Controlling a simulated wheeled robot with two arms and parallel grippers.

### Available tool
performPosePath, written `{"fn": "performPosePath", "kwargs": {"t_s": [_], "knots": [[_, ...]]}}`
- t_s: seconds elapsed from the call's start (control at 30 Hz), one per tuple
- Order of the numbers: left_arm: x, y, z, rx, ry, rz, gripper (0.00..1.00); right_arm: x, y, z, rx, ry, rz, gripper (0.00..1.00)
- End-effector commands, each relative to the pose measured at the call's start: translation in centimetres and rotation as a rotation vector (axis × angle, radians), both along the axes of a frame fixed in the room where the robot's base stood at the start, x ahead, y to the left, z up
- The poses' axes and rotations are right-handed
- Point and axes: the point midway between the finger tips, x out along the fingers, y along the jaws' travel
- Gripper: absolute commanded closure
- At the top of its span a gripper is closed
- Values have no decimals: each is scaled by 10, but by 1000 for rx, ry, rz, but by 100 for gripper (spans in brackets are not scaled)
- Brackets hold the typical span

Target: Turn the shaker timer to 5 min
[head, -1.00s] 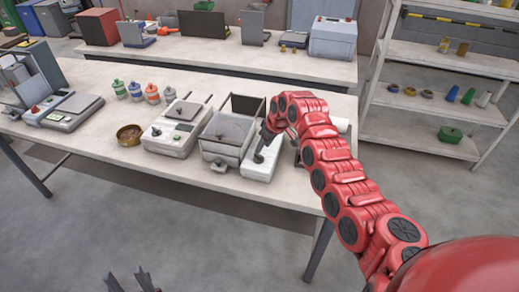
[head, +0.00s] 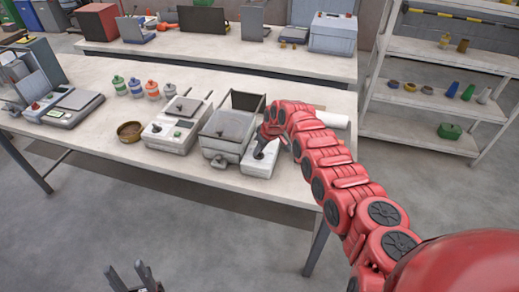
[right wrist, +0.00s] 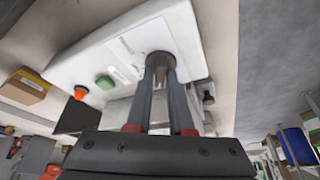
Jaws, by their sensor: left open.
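A low white control unit (head: 259,168) stands near the front edge of the table, right beside a grey open box-like machine (head: 226,133). In the right wrist view its white top (right wrist: 110,58) carries a grey round knob (right wrist: 160,58), a green button (right wrist: 105,82) and an orange knob (right wrist: 81,92). My right gripper (head: 264,140) reaches down onto the unit. Its fingers (right wrist: 160,75) close in on both sides of the grey knob and hide part of it; the dial marks cannot be read. My left gripper (head: 134,276) is open and empty, low in front of the table.
A white balance-like device (head: 174,131), a brown bowl (head: 130,132) and several small coloured bottles (head: 136,87) stand left on the table. A white roll (head: 332,119) lies to the right behind my arm. Shelves (head: 430,100) stand at the right.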

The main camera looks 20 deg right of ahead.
Motion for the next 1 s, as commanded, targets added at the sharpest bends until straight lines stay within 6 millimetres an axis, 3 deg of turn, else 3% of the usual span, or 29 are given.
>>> {"fn": "performPosePath", "kwargs": {"t_s": [0.1,0.53,1.0], "knots": [[0,0,0,0,0,0,50,0,0,0,0,0,0,100],[0,0,5,0,0,0,50,-1,0,1,0,1,-17,100],[0,0,50,0,0,0,50,-2,4,3,0,2,-304,100]]}}
